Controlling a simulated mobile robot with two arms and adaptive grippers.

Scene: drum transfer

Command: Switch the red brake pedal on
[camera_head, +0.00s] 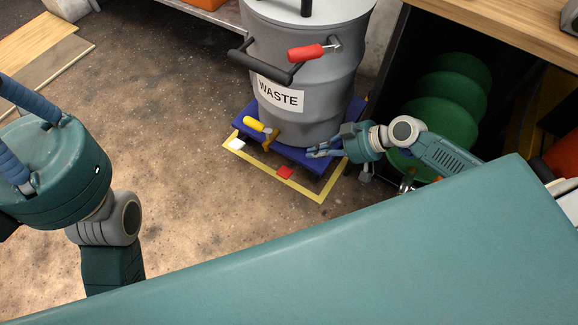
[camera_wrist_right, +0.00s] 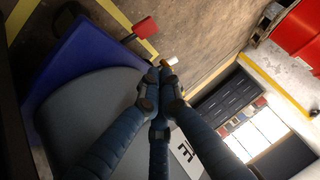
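The red brake pedal (camera_head: 285,172) sticks out from the front edge of the blue dolly (camera_head: 327,160) under the grey waste drum (camera_head: 308,100). It also shows in the right wrist view (camera_wrist_right: 146,27), just beyond the fingers. My right gripper (camera_head: 310,152) is above the dolly's right front part, beside the drum and apart from the red pedal. In the wrist view its fingertips (camera_wrist_right: 160,72) come together with nothing seen between them. A white pedal (camera_head: 237,144) sits at the dolly's left corner. My left gripper (camera_head: 12,130) is at the left edge, its fingertips out of view.
A yellow floor outline (camera_head: 271,172) surrounds the dolly. A yellow-gripped lever (camera_head: 254,124) stands at the dolly's left side. The drum has a red-handled clamp (camera_head: 306,53). Green round objects (camera_head: 440,120) sit under the bench (camera_head: 500,30) at right.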

